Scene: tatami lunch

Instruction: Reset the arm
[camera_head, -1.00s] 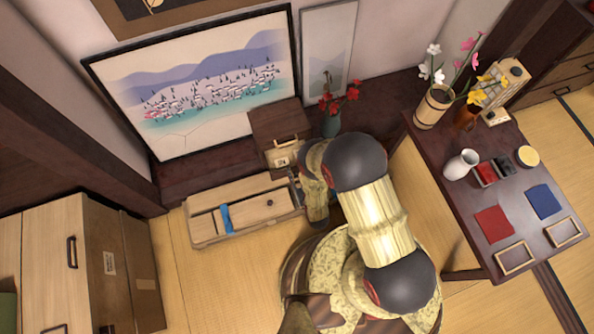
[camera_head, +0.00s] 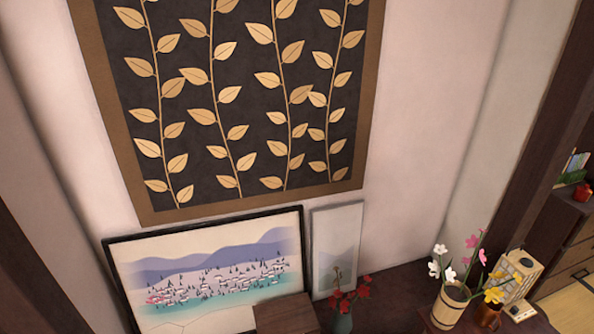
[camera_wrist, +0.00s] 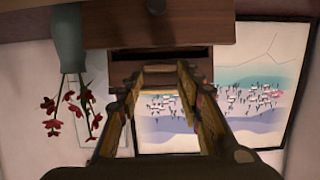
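My gripper (camera_wrist: 160,85) shows in the wrist view, where the scene appears upside down. Its two fingers stand apart, so it is open. A small tan shape shows between the fingertips; I cannot tell what it belongs to. A brown wooden box (camera_wrist: 160,22) with a dark opening lies beyond the tips. In the head view only the top of this box (camera_head: 286,314) shows at the bottom edge. My arm and gripper are outside the head view.
A framed landscape picture (camera_head: 215,262) leans on the wall under a leaf-patterned hanging (camera_head: 225,95). A teal vase with red flowers (camera_head: 343,322) stands right of the box. A wooden flower bucket (camera_head: 447,306) and a pale box-shaped object (camera_head: 517,271) stand farther right.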

